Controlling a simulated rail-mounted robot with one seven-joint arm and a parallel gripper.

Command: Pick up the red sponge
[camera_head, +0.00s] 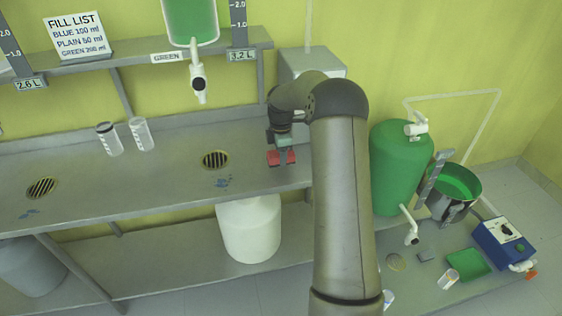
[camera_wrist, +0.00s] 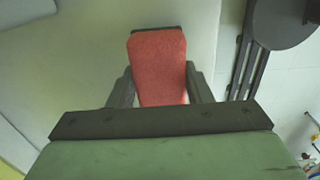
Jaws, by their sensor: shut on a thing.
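The red sponge (camera_head: 281,158) is at my gripper (camera_head: 281,152) over the right part of the grey bench, near its front edge. In the wrist view the sponge (camera_wrist: 159,66) sits between the two dark fingers of my gripper (camera_wrist: 158,88), one finger along each side. My gripper is shut on it. I cannot tell whether the sponge is clear of the bench top or still touching it. My arm hides part of the bench end to the right.
On the bench (camera_head: 180,190) are a drain (camera_head: 215,159) with blue spots beside it, and two clear cylinders (camera_head: 140,134). A hanging green tank (camera_head: 192,22) has a white tap. A green drum (camera_head: 400,168), a pot (camera_head: 454,188) and a blue device (camera_head: 503,243) stand right of my arm.

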